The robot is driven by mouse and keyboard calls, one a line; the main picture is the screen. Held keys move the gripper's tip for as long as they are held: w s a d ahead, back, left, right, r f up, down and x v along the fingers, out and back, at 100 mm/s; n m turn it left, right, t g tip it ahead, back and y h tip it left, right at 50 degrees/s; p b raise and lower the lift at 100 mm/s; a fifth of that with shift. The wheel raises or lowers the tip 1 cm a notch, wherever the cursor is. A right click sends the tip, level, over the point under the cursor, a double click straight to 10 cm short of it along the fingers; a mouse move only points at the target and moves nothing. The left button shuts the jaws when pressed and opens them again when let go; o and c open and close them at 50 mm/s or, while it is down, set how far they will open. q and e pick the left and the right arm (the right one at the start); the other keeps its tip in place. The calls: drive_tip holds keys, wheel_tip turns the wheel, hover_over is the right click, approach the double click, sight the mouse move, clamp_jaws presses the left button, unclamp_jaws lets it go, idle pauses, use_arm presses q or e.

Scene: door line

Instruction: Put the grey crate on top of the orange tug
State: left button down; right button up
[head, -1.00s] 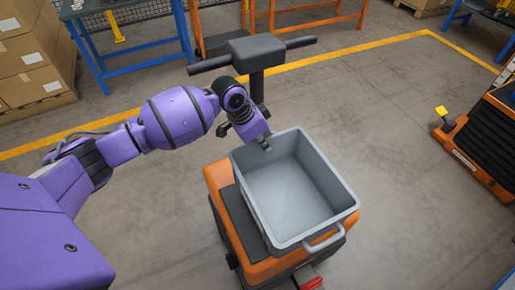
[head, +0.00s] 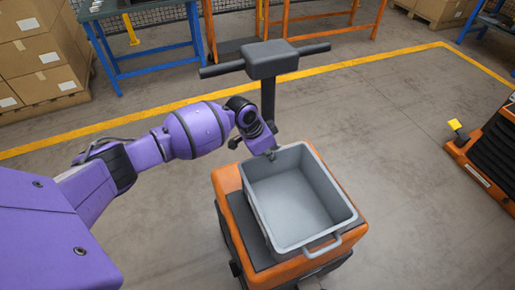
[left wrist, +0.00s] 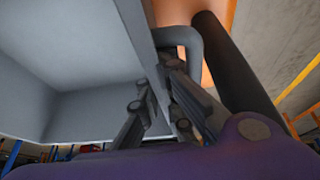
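The grey crate (head: 300,195) is an open, empty bin. It sits upright over the deck of the orange tug (head: 228,180), in front of the tug's dark handlebar post (head: 268,98). Whether its base touches the deck all round is hidden. My left gripper (head: 271,154) is at the crate's far wall. In the left wrist view its fingers (left wrist: 165,100) lie on either side of the crate wall (left wrist: 150,45), one inside and one outside beside a grey handle (left wrist: 190,45), closed on the wall. My right gripper is not in view.
A second orange and black machine (head: 490,150) stands at the right. Stacked cardboard boxes (head: 40,60) are at the far left. A blue-legged table (head: 150,35) and orange frames stand behind a yellow floor line (head: 370,60). The floor right of the tug is clear.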

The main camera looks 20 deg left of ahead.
use_arm(q)
drive_tip(key=shift+w+d, duration=0.1)
drive_tip(key=shift+w, duration=0.05)
drive_tip(key=c, duration=2)
unclamp_jaws()
drive_tip(key=shift+r, duration=0.1)
drive_tip(key=shift+r, duration=0.25)
drive_tip(key=v, duration=0.5)
drive_tip(key=p+v, duration=0.1)
drive_tip(key=v, duration=0.5)
drive_tip(key=shift+s+a+r, duration=0.2)
drive_tip(key=shift+s, duration=0.1)
